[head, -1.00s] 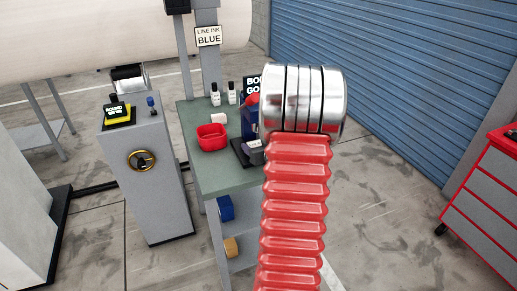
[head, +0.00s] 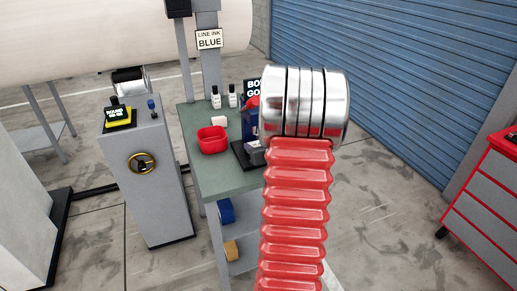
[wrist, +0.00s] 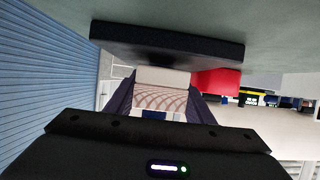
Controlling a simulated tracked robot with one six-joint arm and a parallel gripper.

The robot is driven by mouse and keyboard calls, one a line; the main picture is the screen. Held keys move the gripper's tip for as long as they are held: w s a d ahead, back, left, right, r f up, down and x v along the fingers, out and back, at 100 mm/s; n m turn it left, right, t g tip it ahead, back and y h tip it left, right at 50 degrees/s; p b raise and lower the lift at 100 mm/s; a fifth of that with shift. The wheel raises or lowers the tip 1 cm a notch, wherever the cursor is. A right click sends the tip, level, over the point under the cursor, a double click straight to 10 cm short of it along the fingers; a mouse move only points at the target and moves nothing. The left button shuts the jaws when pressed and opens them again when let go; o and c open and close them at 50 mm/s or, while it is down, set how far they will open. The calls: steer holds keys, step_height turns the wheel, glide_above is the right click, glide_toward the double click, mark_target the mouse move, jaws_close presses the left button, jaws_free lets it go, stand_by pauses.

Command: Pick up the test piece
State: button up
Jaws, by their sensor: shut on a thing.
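In the wrist view my gripper (wrist: 160,96) is shut on a pale piece with a reddish cross-hatched face (wrist: 160,100), which I take to be the test piece. Its dark fingers press on both sides of it. A dark slab (wrist: 165,45) lies right beside the piece's far end; I cannot tell whether they touch. In the head view my red ribbed arm and its silver end cover the gripper and the held piece.
The green bench (head: 225,178) carries a red bin (head: 212,140), a white roll (head: 218,121), small bottles (head: 232,99) and a black base (head: 243,153). A grey pedestal (head: 150,190) with a brass handwheel stands left. A red tool cabinet (head: 490,200) stands right.

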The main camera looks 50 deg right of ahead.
steer(key=shift+r, duration=0.95)
steer(key=shift+s+a+r, duration=0.1)
steer(key=shift+s+r, duration=0.15)
steer(key=s+a, duration=0.4)
steer(key=s, duration=0.3)
steer(key=s+a, duration=0.5)
steer(key=s, duration=0.3)
